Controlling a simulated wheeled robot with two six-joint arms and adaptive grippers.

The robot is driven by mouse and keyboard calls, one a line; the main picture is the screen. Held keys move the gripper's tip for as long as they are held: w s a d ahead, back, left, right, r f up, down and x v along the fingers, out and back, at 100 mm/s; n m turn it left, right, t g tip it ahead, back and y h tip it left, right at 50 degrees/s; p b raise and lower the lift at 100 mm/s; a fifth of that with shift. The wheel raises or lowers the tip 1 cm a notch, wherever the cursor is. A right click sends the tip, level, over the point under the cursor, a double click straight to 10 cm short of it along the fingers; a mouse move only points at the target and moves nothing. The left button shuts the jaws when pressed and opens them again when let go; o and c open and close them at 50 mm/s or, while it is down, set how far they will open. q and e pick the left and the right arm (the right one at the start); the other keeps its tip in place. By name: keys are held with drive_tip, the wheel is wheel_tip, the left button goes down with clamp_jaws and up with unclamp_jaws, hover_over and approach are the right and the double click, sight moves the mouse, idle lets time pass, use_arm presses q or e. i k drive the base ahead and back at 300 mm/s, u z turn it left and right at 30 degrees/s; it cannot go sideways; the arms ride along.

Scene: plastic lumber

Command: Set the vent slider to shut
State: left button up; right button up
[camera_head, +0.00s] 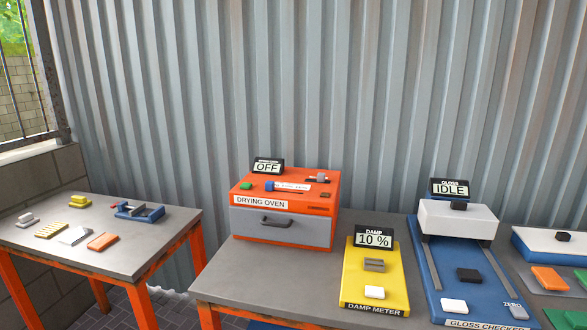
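The orange drying oven (285,210) stands on the grey bench with its grey drawer front closed. Its display (267,167) reads OFF. A small grey slider knob (321,178) sits on a short track at the back right of the oven's top; this looks like the vent slider, but its markings are too small to read. A green button (246,186) and a blue piece beside a white label (291,187) are also on top. Neither of my grippers is in view.
On the same bench are a yellow damp meter (358,285) reading 10 % and a blue gloss checker (436,290) reading IDLE. A side table (150,230) with small blocks and a blue clamp (139,211) stands left. A corrugated wall (300,80) rises close behind the oven.

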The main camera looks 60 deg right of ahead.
sight(320, 177)
drive_tip(key=z, duration=0.5)
drive_tip(key=i, duration=0.8)
drive_tip(key=z, duration=0.95)
drive_tip(key=i, duration=0.2)
drive_tip(key=z, duration=0.25)
